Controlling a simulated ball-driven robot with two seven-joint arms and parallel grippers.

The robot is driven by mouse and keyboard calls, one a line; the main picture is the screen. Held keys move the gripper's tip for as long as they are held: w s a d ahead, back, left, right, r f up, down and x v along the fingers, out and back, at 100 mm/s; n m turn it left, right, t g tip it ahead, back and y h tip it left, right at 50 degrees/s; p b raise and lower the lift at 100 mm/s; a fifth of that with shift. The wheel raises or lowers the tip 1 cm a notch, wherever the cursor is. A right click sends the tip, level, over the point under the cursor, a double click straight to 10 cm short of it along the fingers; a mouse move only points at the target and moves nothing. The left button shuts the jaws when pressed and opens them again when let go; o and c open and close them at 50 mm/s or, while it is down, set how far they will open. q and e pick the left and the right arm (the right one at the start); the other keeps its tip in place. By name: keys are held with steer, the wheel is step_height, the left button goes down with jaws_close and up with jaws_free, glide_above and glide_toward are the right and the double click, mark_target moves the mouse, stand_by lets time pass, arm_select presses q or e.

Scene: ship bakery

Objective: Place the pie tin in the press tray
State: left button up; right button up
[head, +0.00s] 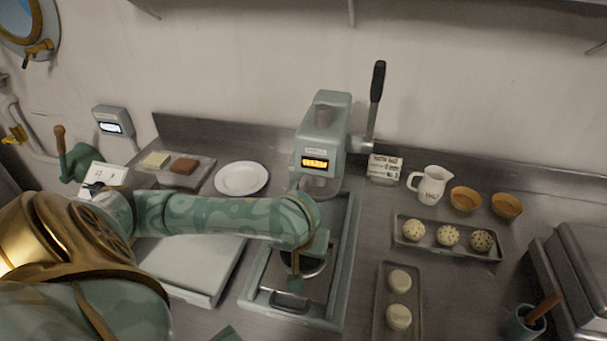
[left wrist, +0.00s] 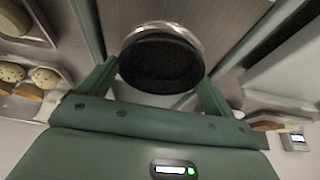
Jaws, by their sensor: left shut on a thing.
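The pie tin, round with a shiny rim and dark inside, shows between the fingers in the left wrist view (left wrist: 162,62); in the head view the tin (head: 312,267) is partly covered by my wrist. My left gripper (head: 296,264) points down over the front of the press and is shut on the tin; its fingers also show in the left wrist view (left wrist: 160,85). The press tray (head: 264,297) lies in the pale green press base below. Whether the tin touches the tray I cannot tell. My right gripper is not in view.
The press head (head: 322,135) with its upright lever (head: 376,95) stands just behind the tin. A white plate (head: 241,178) is left of it. To the right are a tray of dough rounds (head: 390,330), a tray of speckled balls (head: 455,252) and a white jug (head: 429,185).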

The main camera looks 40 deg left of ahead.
arm_select(q)
steer(key=o, duration=0.8)
steer(key=p+v, duration=0.8)
steer(key=v, duration=0.4)
steer(key=shift+p, duration=0.35)
